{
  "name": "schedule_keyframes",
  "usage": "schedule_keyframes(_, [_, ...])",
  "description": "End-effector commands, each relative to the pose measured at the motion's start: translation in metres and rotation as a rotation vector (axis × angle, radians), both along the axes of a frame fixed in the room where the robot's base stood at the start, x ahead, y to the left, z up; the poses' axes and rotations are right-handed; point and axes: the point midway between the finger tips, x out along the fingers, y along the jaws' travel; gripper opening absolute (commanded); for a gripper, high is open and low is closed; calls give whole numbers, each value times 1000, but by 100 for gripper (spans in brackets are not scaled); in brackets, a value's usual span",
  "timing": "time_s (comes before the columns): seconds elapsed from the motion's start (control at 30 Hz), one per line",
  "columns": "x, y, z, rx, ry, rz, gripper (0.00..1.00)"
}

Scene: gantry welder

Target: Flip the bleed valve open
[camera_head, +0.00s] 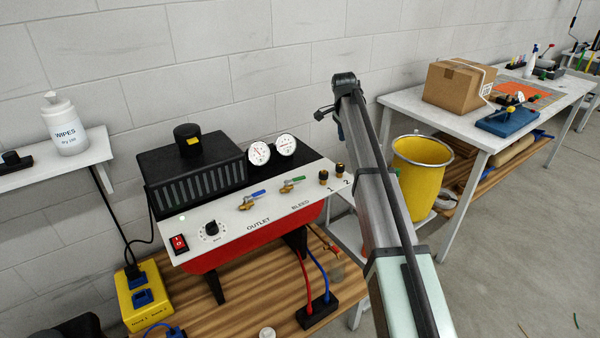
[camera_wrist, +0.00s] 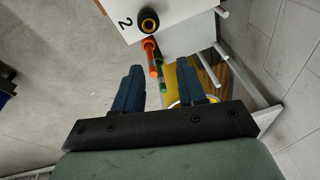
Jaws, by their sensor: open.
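The lever lies across the panel, tilted up to the right. My gripper (camera_wrist: 159,66) is open, with two blue fingers and nothing held between them. In the wrist view, the panel corner marked 2 and a black and brass fitting (camera_wrist: 149,20) lie beyond the fingertips; the bleed valve is not in that view. In the head view my arm mostly hides the gripper, right of the valve and apart from it.
The blue-levered outlet valve (camera_head: 252,199) is left of the bleed valve. Two gauges (camera_head: 260,153) stand behind, and brass fittings (camera_head: 323,177) sit to its right. A yellow bin (camera_head: 420,165) and a white table (camera_head: 400,99) with a cardboard box (camera_head: 458,86) are further right.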

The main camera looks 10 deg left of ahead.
Motion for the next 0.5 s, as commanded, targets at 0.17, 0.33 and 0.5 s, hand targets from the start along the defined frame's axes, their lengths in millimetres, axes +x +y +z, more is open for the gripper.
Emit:
schedule_keyframes(0.17, [-54, 88, 30, 65, 108, 18, 40])
schedule_keyframes(0.33, [-87, 129, 43, 91, 178, 32, 40])
schedule_keyframes(0.5, [-98, 141, 44, 97, 202, 35, 40])
